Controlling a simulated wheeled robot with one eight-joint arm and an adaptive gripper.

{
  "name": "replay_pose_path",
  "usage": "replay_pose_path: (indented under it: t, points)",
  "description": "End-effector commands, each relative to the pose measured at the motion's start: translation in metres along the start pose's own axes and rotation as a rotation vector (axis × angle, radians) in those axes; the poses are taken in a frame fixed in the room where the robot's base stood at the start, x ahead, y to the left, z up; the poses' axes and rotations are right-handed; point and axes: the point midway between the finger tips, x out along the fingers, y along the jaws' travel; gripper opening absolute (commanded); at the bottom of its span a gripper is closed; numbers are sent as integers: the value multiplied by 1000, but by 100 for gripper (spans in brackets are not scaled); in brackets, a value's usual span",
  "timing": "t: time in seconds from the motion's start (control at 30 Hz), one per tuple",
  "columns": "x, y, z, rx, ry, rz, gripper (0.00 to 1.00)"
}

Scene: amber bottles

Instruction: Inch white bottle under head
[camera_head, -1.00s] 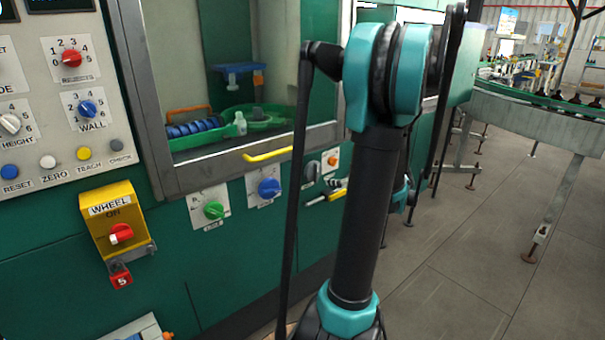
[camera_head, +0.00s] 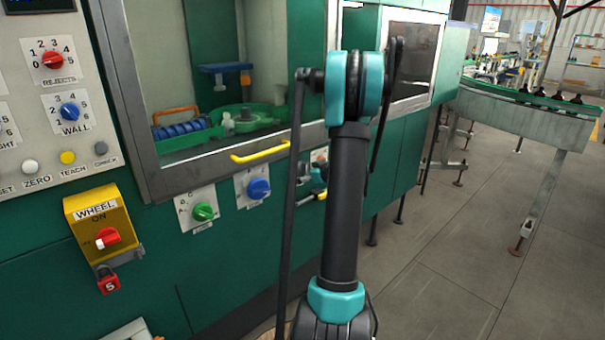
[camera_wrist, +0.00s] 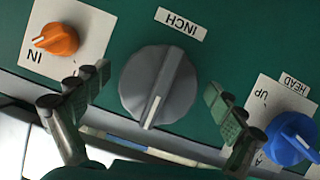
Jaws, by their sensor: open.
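The white bottle (camera_head: 228,124) stands small behind the machine window in the head view, by the green wheel (camera_head: 262,122). A blue block (camera_head: 226,69), perhaps the head, hangs above that area; I cannot tell whether the bottle is exactly under it. In the wrist view, a grey knob (camera_wrist: 158,87) below the INCH label (camera_wrist: 180,23) lies between my open fingers. My gripper (camera_wrist: 151,112) has one finger on each side of the knob, with gaps showing. The knob's white mark points down in the picture. In the head view my arm hides this knob.
In the wrist view an orange knob (camera_wrist: 57,39) is at left and a blue HEAD knob (camera_wrist: 292,137) at right, close to my finger. A yellow handle (camera_head: 260,151) sticks out under the window. A yellow WHEEL box (camera_head: 100,228) is at left. Open floor lies right.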

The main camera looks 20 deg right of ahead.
Motion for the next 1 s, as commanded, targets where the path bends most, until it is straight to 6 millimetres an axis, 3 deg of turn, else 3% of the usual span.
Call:
replay_pose_path:
  t: [0.37, 0.8, 1.0]
  points:
    - [7, 0, 0, 1, 0, 0, 95]
    - [7, 0, 0, 0, 0, 0, 45]
    - [7, 0, 0, 14, 0, -6, 45]
